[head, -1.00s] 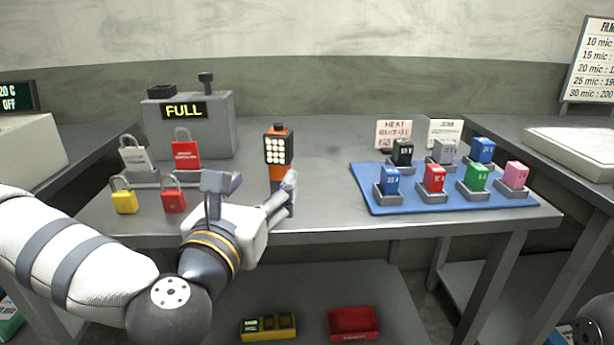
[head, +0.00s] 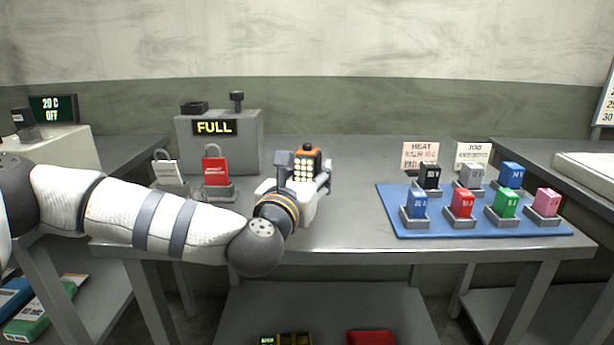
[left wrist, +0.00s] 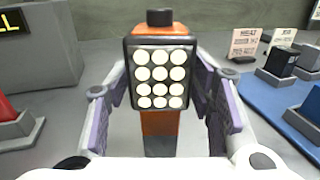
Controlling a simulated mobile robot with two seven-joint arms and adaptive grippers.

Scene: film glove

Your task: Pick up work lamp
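The work lamp (head: 308,160) is orange and black with a lit panel of round white lights. It stands upright on the grey table, its lower part hidden behind my left gripper in the head view. In the left wrist view the lamp (left wrist: 160,78) is centred, with its orange and dark handle below the panel. My left gripper (left wrist: 165,110) is open, its purple-padded fingers on either side of the lamp with gaps to the handle. In the head view the left gripper (head: 307,180) is at the lamp. My right gripper is out of view.
A blue mat (head: 395,195) with several coloured blocks on stands lies to the right. The table between lamp and mat is clear.

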